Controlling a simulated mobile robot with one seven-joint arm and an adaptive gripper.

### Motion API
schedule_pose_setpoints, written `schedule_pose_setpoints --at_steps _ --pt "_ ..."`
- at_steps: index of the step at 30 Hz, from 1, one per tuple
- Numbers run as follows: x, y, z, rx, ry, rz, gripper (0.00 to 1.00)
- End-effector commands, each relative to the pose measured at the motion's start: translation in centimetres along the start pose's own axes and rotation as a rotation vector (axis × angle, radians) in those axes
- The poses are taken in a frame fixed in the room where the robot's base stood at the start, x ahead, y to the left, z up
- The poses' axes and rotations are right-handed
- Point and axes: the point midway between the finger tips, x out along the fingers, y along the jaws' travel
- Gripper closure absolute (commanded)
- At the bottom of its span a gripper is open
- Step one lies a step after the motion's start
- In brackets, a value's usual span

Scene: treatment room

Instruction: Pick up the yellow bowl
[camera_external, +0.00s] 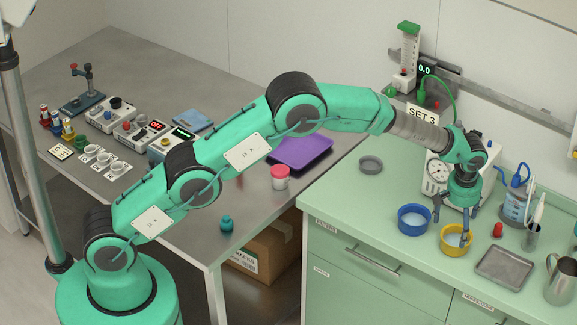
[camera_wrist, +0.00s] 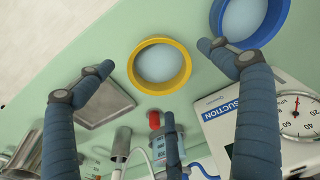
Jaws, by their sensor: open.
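The yellow bowl (camera_external: 449,249) stands on the green counter near its front edge, just right of a blue bowl (camera_external: 413,221). In the wrist view the yellow bowl (camera_wrist: 160,87) lies ahead between the fingers, empty, with a pale inside. My gripper (camera_external: 455,222) points down above the yellow bowl, with its fingers spread. One finger overlaps the bowl in the external view; I cannot tell whether it touches. In the wrist view my gripper (camera_wrist: 156,72) is open and holds nothing. The blue bowl (camera_wrist: 272,32) is partly cut off at the upper right.
A grey metal tray (camera_external: 506,267) sits right of the yellow bowl, with a red item (camera_external: 497,230) behind. A metal pitcher (camera_external: 560,278) stands at far right. A white suction unit with a dial (camera_external: 437,174) stands behind the gripper. Bare counter (camera_external: 345,195) lies to the left.

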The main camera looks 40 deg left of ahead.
Motion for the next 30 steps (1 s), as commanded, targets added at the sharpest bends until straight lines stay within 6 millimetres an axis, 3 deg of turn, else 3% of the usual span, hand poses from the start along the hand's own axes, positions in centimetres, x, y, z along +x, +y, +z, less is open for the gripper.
schedule_pose_setpoints --at_steps 4,19,30 --pt "1.0 0.0 0.0 0.0 0.0 0.0 0.06" --pt "1.6 0.0 0.0 0.0 -0.001 -0.001 0.06" --pt "5.2 0.3 -0.2 0.0 0.0 0.0 0.06"
